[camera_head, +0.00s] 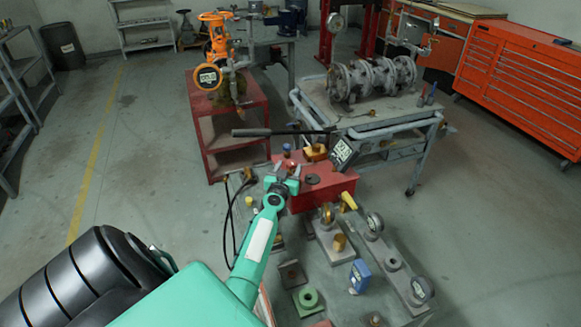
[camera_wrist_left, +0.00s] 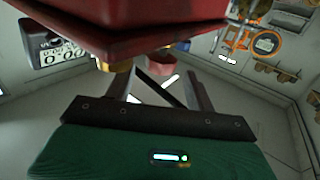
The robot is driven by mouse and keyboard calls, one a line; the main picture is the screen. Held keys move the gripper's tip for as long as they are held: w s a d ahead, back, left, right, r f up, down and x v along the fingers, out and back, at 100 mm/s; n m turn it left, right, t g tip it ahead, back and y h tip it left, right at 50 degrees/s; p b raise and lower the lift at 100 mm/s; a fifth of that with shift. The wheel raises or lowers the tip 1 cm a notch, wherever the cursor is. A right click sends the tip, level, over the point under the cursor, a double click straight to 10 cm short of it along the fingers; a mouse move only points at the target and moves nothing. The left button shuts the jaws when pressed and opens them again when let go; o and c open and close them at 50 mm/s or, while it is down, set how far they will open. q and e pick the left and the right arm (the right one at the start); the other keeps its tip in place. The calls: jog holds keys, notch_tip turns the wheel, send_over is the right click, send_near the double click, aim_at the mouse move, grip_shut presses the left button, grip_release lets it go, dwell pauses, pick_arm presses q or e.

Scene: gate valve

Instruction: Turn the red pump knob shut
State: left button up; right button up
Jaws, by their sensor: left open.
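The red pump (camera_head: 325,188) is a red box with a black lever above it and a gauge (camera_head: 343,153) at its back right. My left gripper (camera_head: 284,180) is at the pump's left end, its fingers open and pointing away from me. In the left wrist view, a small red knob (camera_wrist_left: 161,62) shows beyond and between the open fingers (camera_wrist_left: 160,88), beneath the red pump body (camera_wrist_left: 150,15), which fills the top. Whether the fingers touch the knob cannot be told. In the head view the gripper partly hides that end. My right gripper is not in view.
Gauges and fittings (camera_head: 370,250) stand on the near bench. A brass fitting (camera_wrist_left: 115,67) is beside the knob. Behind are a red cart with an orange valve (camera_head: 215,55) and a grey cart with a large valve assembly (camera_head: 370,80). The floor at left is open.

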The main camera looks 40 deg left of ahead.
pick_arm(q)
jog(key=shift+x, duration=0.85)
jog(key=shift+w, duration=0.1)
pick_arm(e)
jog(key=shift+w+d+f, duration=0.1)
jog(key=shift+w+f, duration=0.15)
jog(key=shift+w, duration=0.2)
pick_arm(q)
jog(key=shift+c, duration=0.2)
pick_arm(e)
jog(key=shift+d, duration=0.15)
